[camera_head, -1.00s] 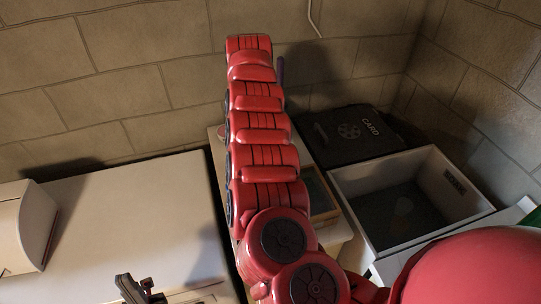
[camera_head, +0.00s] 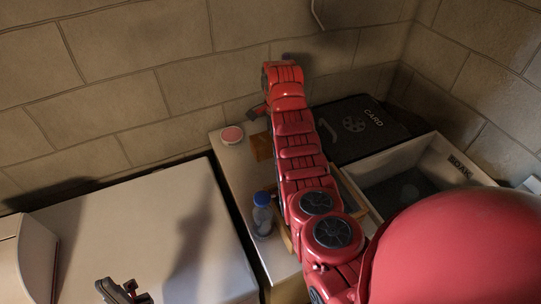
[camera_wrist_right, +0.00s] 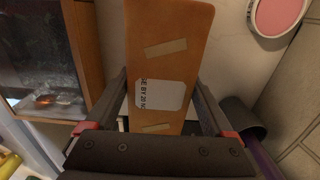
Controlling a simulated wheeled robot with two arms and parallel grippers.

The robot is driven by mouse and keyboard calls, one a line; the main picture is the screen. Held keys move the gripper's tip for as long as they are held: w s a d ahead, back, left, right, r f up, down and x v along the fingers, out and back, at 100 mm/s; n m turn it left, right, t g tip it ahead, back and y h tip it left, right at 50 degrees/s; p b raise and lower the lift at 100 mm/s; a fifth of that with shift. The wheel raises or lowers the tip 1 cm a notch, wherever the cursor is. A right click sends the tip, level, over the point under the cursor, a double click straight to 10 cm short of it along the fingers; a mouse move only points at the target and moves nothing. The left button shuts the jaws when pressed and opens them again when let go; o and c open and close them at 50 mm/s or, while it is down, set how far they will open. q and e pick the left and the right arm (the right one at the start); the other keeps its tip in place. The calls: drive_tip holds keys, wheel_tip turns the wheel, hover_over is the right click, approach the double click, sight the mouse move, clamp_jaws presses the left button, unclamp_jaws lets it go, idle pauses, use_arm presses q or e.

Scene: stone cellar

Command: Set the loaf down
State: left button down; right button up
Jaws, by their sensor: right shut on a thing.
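The loaf (camera_wrist_right: 165,45) is a long orange-brown block with a printed white label and two tan strips. My right gripper (camera_wrist_right: 165,108) is shut on it, with a finger along each side. In the head view only a small orange-brown part of the loaf (camera_head: 262,147) shows beside my red right arm, over the narrow pale counter (camera_head: 236,172). I cannot tell whether it touches the counter. My left gripper (camera_head: 122,291) is at the bottom edge of the head view, over the wide pale surface, apart from the loaf; its jaw opening is unclear.
A round pink-topped item (camera_head: 231,135) and a blue-capped bottle (camera_head: 263,214) stand on the narrow counter. A wood-framed box (camera_wrist_right: 87,50) is left of the loaf. A grey-white bin (camera_head: 445,150) and dark CARD lid (camera_head: 365,130) lie right. The wide pale surface (camera_head: 140,235) is largely clear.

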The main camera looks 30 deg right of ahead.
wheel_tip(320, 180, down, 4)
drive_tip(key=shift+d+f+p, duration=0.1)
drive_tip(key=shift+f+p, duration=0.05)
drive_tip(key=shift+p, duration=0.6)
drive_tip(key=shift+s+f, duration=0.1)
drive_tip(key=shift+f, duration=1.75)
drive_tip(key=shift+f, duration=0.25)
drive_tip(key=o, duration=1.3)
drive_tip(key=shift+r, duration=0.1)
drive_tip(key=shift+r, duration=0.1)
